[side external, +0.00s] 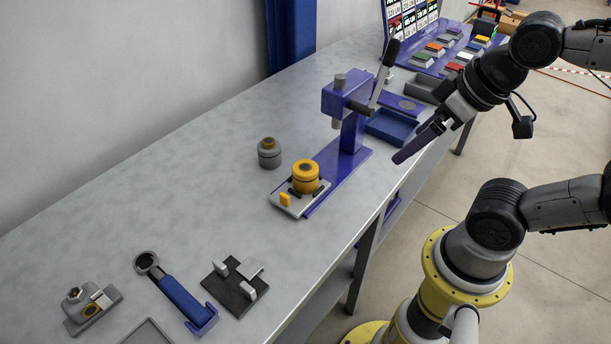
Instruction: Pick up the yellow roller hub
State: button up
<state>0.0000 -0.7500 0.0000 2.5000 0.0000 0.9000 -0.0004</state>
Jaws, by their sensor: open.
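The yellow roller hub (305,177) is a short yellow cylinder with a dark hole in its top. It stands upright on a pale fixture plate (289,203) at the front end of the blue press base. My gripper (402,156) is to the right of the hub and apart from it, near the bench's right edge. Its dark fingers point down and left and overlap in this view. It is open, with nothing seen between the fingers.
The blue arbor press (346,97) with its lever rises just behind the hub. A grey cylinder with a brass top (268,153) stands left of the hub. A blue tray (391,127) lies right of the press.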

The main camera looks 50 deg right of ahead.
jog(key=s+a+f+m+g+y, duration=0.15)
jog(key=a+g+y, duration=0.35)
jog(key=a, duration=0.5)
jog(key=w+a+m+y, duration=0.4)
jog(key=w+m+y, duration=0.2)
jog(key=w+y, duration=0.15)
jog(key=m+t+y, duration=0.1)
jog(key=m+t, duration=1.1)
jog(key=m, duration=0.4)
send_over(304, 172)
jog(key=s, duration=0.3)
notch_tip(304, 172, down, 11)
jog(key=d+f+m+h, duration=0.1)
jog(key=f+m, duration=0.1)
jog(key=s+d+f+m+t+h, duration=0.1)
jog(key=d+f+m, duration=0.1)
jog(key=f, duration=0.1)
jog(key=s+d+f+m+t+h, duration=0.1)
jog(key=f+m, duration=0.1)
jog(key=shift+s+d+f+h, duration=0.15)
jog(key=shift+d+f+h, duration=0.2)
jog(key=shift+f, duration=0.05)
jog(key=shift+d+f+t+h, duration=0.1)
jog(key=shift+d+t+h, duration=0.2)
jog(key=shift+t, duration=0.1)
jog(key=shift+x, duration=3.7)
